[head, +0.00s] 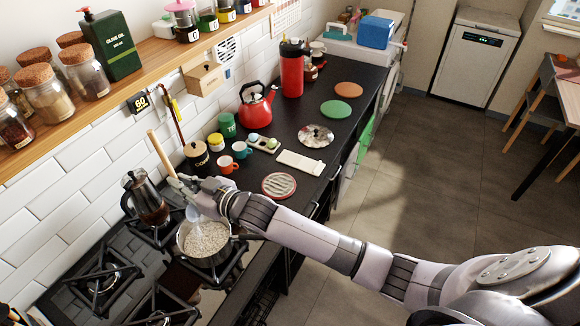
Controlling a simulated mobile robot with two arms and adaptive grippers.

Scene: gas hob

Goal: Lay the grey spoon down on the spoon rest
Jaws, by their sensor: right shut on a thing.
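My right gripper (183,190) reaches in from the right over the hob and is shut on the grey spoon. The spoon's light wooden handle (159,152) rises up and left out of the gripper. A pale grey part below the gripper (193,213) points down at the pot's left rim; I cannot tell whether it touches the food. The cream oblong rest (301,162) that looks like the spoon rest lies flat and empty on the black counter, to the right of the gripper. My left gripper is not in view.
A red kettle (256,106) stands behind.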

